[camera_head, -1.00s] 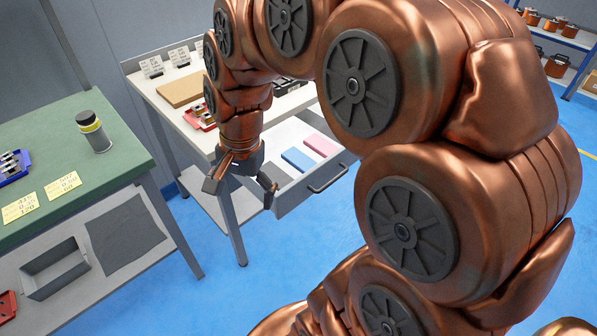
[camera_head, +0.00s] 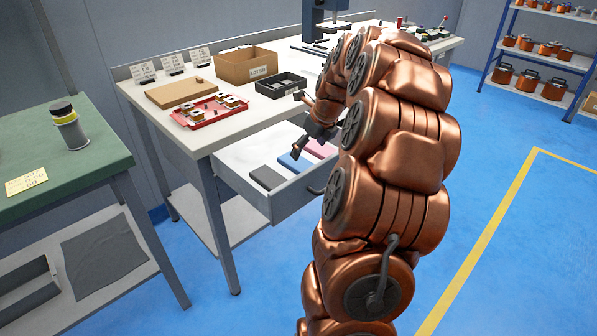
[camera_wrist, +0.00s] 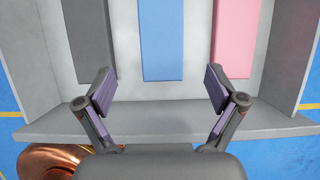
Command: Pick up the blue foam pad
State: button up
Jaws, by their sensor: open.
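The blue foam pad (camera_head: 294,162) lies flat in the open drawer (camera_head: 240,172), between a dark grey pad (camera_head: 267,178) and a pink pad (camera_head: 320,149). In the wrist view the blue pad (camera_wrist: 175,40) runs from the top edge to the middle, its near end between and beyond my fingertips. My gripper (camera_wrist: 160,88) is open and empty, its fingers spread wider than the blue pad. In the head view my gripper (camera_head: 298,124) is above the drawer, and my arm hides part of the drawer's right side.
The drawer's front wall (camera_wrist: 170,122) crosses below my fingertips in the wrist view. On the table above the drawer stand a red tray (camera_head: 208,112), a cardboard box (camera_head: 246,66) and a black tray (camera_head: 281,85). A green-topped bench (camera_head: 90,150) is at left.

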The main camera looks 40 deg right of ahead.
aim_at(299, 162)
jog(key=shift+x, duration=1.2)
jog(key=shift+w+b+x, duration=0.2)
jog(key=shift+b+x, duration=0.15)
jog(key=shift+x, duration=0.9)
jog(key=shift+w+b+x, duration=0.25)
jog(key=shift+b+x, duration=0.05)
jog(key=shift+x, duration=1)
jog(key=shift+d+r, duration=0.15)
jog(key=shift+r, duration=0.1)
jog(key=shift+c, duration=0.4)
jog(key=c, duration=0.7)
